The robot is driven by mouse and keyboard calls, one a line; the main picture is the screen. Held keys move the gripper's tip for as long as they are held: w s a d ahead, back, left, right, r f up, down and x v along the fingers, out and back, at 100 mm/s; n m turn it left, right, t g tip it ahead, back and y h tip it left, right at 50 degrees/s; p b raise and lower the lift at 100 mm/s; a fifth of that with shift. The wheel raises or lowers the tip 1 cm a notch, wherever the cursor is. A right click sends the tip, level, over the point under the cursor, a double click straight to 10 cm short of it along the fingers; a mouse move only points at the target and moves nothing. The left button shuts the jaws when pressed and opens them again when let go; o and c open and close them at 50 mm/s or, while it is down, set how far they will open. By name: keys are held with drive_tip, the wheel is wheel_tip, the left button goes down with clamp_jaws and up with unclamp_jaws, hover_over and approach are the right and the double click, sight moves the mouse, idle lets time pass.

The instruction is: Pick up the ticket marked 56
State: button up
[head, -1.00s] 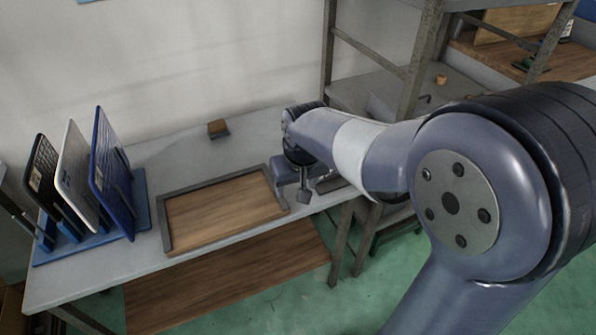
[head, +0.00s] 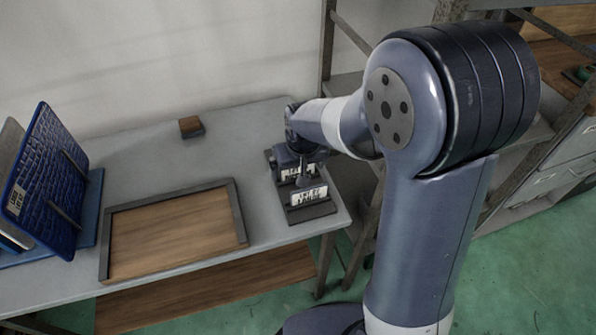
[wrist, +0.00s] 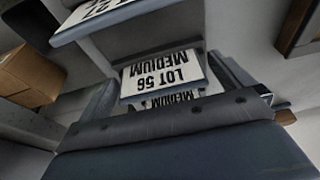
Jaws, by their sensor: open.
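The ticket marked 56 (wrist: 163,76) is a white card reading "LOT 56 MEDIUM", upside down in the wrist view. It lies ahead of my gripper (wrist: 166,92), which is open, with a finger to either side of the card. Whether the fingers touch it I cannot tell. Another white card reading "MEDIUM" (wrist: 180,98) shows just below it, partly hidden by my gripper. A third card (wrist: 92,14) is cut off at the top. In the head view my gripper (head: 303,174) is over white cards on dark holders at the table's right end; their numbers are unreadable there.
A wooden tray with a grey rim (head: 242,216) lies left of the cards. A small brown block (head: 191,127) sits near the wall. Blue and white panels (head: 50,180) stand in a rack at far left. A metal shelf (head: 328,50) rises beyond the table's right end.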

drive_tip(key=shift+c, duration=0.2)
drive_tip(key=c, duration=0.8)
drive_tip(key=shift+c, duration=0.2)
